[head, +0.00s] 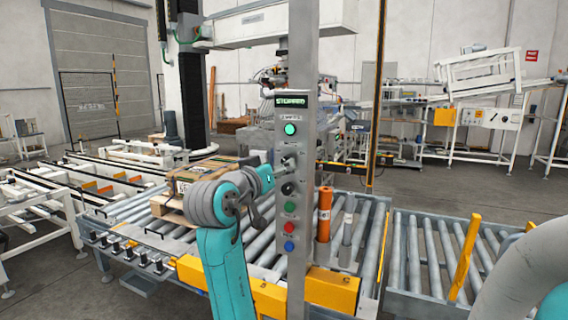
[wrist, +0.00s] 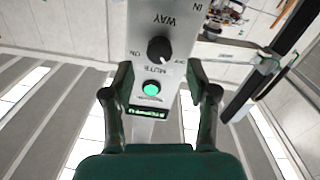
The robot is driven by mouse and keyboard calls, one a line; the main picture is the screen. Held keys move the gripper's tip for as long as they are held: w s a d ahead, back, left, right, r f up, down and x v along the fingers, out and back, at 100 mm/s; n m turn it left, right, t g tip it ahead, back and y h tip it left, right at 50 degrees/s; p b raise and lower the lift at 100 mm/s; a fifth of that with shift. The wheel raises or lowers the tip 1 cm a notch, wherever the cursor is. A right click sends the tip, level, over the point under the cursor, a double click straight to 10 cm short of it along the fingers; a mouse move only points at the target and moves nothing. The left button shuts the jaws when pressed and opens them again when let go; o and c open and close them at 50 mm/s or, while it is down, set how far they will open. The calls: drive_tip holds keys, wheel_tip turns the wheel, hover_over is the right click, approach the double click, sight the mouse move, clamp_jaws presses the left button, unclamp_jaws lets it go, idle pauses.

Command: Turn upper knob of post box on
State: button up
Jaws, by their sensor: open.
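The post box is a grey upright panel (head: 297,130) in the middle of the head view. Its upper knob (head: 289,160) is black, below a lit green lamp (head: 289,129). In the wrist view the panel appears upside down, and the upper knob (wrist: 158,49) has a pale pointer mark whose exact setting is hard to read. My gripper (wrist: 159,75) is open and empty, one finger on each side of the panel's picture, with the knob just beyond the fingertips. Contact with the knob is not visible. In the head view my arm reaches the panel from the left.
A second black knob (head: 288,188) sits below, then green, red (head: 289,226) and blue buttons. A display (head: 290,101) above the lamp reads "STOPPED". Roller conveyors (head: 350,215) surround the post. A pallet with boxes (head: 190,180) is left, and an orange cylinder (head: 324,215) stands right.

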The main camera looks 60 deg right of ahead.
drive_tip(key=shift+w+d, duration=0.1)
drive_tip(key=shift+d, duration=2.25)
clamp_jaws()
drive_tip(key=shift+m, duration=0.3)
drive_tip(key=shift+f+m, duration=0.1)
drive_tip(key=shift+m, duration=7.3)
